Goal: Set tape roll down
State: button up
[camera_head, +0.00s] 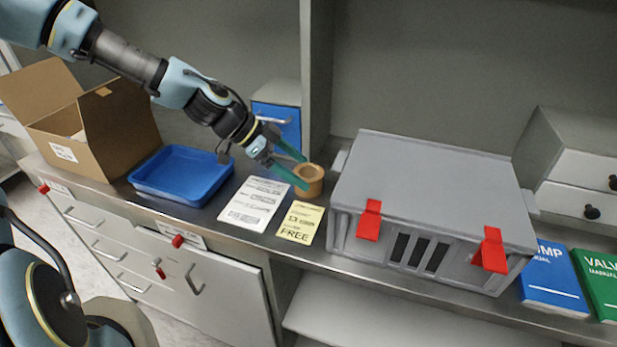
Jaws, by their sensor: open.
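The tape roll (311,179) is a tan-brown ring lying flat on the metal counter, just left of the grey case and behind the yellow card. My gripper (306,173) comes in from the upper left with two green fingers. The fingers are apart, one at the back left of the roll and one at its front left. The tips are at the roll; whether they touch it I cannot tell.
A large grey case (430,185) with red latches stands close right of the roll. A yellow card (301,222) and white sheet (254,203) lie in front. A blue tray (181,197), an open cardboard box (110,125) and a blue box (277,122) stand left and behind.

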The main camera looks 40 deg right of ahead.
aim_at(309, 175)
jog(key=shift+p+x, duration=0.55)
jog(key=shift+x, duration=1.35)
jog(key=shift+w, duration=0.1)
jog(key=c, duration=1.5)
jog(key=shift+o, duration=0.2)
jog(key=shift+r, duration=0.15)
